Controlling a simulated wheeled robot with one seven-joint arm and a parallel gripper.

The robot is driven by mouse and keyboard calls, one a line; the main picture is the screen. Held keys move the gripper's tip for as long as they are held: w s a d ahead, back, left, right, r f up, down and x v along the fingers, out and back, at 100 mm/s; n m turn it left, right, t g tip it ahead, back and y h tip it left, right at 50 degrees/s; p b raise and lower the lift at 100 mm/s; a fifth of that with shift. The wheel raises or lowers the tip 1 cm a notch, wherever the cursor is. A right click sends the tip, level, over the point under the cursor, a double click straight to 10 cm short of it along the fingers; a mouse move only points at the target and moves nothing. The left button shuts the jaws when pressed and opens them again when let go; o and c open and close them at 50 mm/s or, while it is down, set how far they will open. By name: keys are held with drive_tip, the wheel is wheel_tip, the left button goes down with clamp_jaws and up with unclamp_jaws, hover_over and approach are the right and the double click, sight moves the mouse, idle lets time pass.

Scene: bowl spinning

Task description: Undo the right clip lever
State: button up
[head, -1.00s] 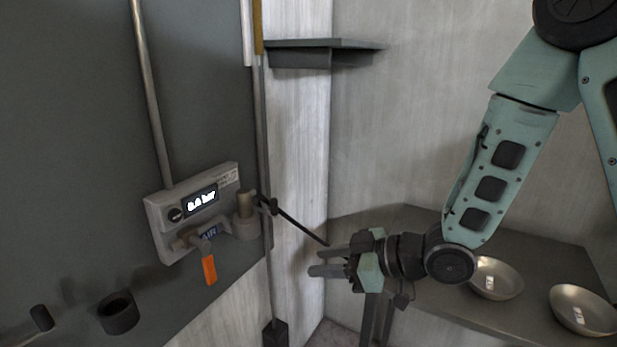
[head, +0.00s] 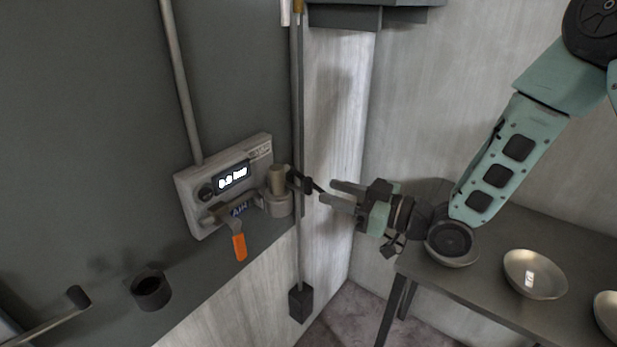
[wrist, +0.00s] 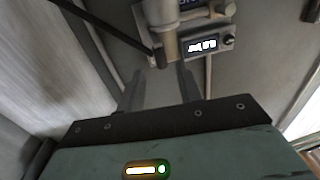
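The black clip lever (head: 314,186) sticks out from a black clip (head: 297,180) on the thin upright rod, just right of the air panel. My gripper (head: 331,192) points left at the lever in the head view. Its two fingers are apart with a gap between them, and it holds nothing. The fingertips are close to the lever's outer end in the head view; I cannot tell whether they touch it.
A grey air panel (head: 222,185) with a lit display and an orange-handled valve (head: 239,246) is left of the clip. A dark table (head: 480,290) with metal bowls (head: 534,275) stands at the right. A shelf (head: 345,17) juts out above.

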sight(308, 192)
drive_tip(key=p+x, duration=0.1)
drive_tip(key=x, duration=0.5)
drive_tip(key=shift+w+a+p, duration=0.15)
drive_tip(key=shift+a+p, duration=0.15)
drive_tip(key=shift+a, duration=0.05)
clamp_jaws()
